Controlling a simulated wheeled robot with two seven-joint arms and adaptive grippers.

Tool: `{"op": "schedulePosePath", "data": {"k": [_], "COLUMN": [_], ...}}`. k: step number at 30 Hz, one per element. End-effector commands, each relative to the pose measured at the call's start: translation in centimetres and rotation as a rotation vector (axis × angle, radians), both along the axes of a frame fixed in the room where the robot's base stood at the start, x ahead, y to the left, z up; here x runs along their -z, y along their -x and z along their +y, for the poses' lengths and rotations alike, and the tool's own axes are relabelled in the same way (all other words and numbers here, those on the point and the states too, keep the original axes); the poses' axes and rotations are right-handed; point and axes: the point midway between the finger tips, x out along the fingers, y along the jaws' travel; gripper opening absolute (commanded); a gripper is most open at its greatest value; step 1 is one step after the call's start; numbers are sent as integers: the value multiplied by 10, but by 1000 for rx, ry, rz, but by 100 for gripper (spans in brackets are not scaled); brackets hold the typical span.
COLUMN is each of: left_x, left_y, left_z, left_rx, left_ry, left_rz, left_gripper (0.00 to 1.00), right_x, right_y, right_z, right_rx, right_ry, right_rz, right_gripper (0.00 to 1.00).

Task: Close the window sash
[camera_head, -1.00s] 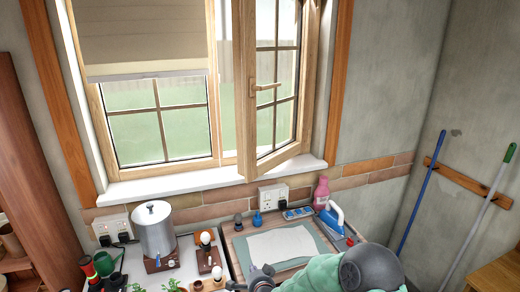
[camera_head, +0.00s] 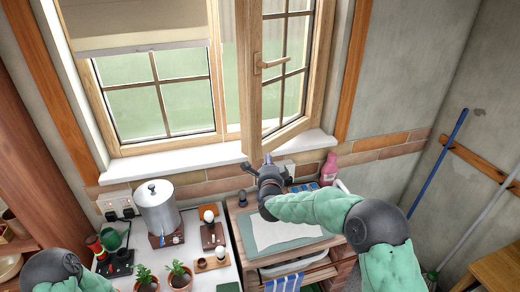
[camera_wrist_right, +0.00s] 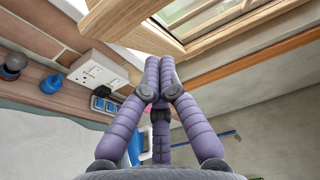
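The right-hand window sash (camera_head: 250,100) is a light wooden frame with panes, swung inward at an angle to the window frame (camera_head: 228,95). Its handle (camera_head: 268,64) is on the free vertical edge at left. My right gripper (camera_head: 265,162) is just by the sash's lower free corner; whether it touches cannot be told. In the right wrist view, the purple fingers of this gripper (camera_wrist_right: 160,62) are drawn together with nothing seen between them, and the sash's lower corner (camera_wrist_right: 195,42) shows just beyond. Part of my left arm shows at bottom left; its gripper is out of view.
Below the window are a white sill (camera_head: 165,160), a metal urn (camera_head: 157,207), potted plants (camera_head: 178,274) and a wooden bench with a pale cloth (camera_head: 275,229). A pink bottle (camera_head: 329,168) stands at the back right. Wall sockets (camera_wrist_right: 98,72) show in the wrist view.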

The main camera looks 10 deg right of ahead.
Motion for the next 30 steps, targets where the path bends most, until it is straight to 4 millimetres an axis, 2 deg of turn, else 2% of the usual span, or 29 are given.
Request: {"op": "schedulePosePath", "data": {"k": [7, 15, 30], "left_x": [-6, -12, -13], "left_y": [0, 0, 0], "left_z": [0, 0, 0], "left_rx": [0, 0, 0], "left_ry": [0, 0, 0], "left_rz": [0, 0, 0], "left_gripper": [40, 40, 40], "right_x": [0, -1, 0], "right_y": [-37, -61, -69], "right_z": [-9, 8, 13], "right_rx": [0, -1, 0], "right_ry": [2, 1, 1], "right_rz": [0, -1, -1], "right_gripper": [0, 0, 0]}}
